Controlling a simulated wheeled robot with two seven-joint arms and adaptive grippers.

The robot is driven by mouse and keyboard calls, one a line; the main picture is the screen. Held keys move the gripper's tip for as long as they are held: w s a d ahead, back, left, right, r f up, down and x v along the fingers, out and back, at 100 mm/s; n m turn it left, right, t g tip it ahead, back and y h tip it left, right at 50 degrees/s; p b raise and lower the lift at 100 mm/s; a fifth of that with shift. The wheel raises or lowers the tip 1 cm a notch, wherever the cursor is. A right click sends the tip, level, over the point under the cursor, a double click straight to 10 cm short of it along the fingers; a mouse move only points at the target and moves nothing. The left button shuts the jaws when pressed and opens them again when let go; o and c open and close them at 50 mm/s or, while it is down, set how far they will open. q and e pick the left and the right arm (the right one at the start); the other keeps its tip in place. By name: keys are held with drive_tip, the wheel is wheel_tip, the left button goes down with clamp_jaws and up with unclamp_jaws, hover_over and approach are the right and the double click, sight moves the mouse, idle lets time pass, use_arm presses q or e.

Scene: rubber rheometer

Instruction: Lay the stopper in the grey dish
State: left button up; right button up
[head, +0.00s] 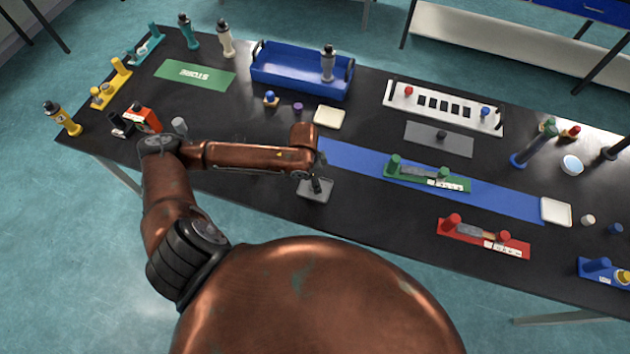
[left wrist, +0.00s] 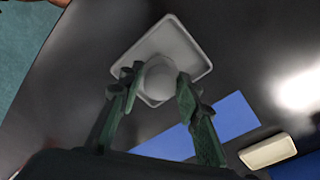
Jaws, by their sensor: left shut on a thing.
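The grey dish (head: 305,193) is a small square tray on the black table, below my left gripper (head: 320,188) in the head view. In the left wrist view the grey dish (left wrist: 191,43) lies just beyond the fingertips. My left gripper is shut on a pale grey, round-ended stopper (left wrist: 158,78), which overlaps the dish in that view. I cannot tell whether the stopper touches the dish floor. In the head view the gripper hides the stopper. My right gripper is not in view.
A blue strip (head: 350,160) with a green rack (head: 430,178) lies right of the dish. A cream dish (head: 330,117) and a blue tray (head: 300,80) stand behind. A red rack (head: 480,238) is front right. The table left of the dish has free room.

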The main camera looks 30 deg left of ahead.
use_arm(q)
drive_tip(key=shift+f, duration=0.15)
drive_tip(key=o, duration=1)
drive_tip(key=r, duration=0.8)
drive_tip(key=s+a+r, duration=0.1)
drive_tip(key=r, duration=0.2)
drive_tip(key=shift+r, duration=0.4)
drive_tip(key=shift+s, duration=0.15)
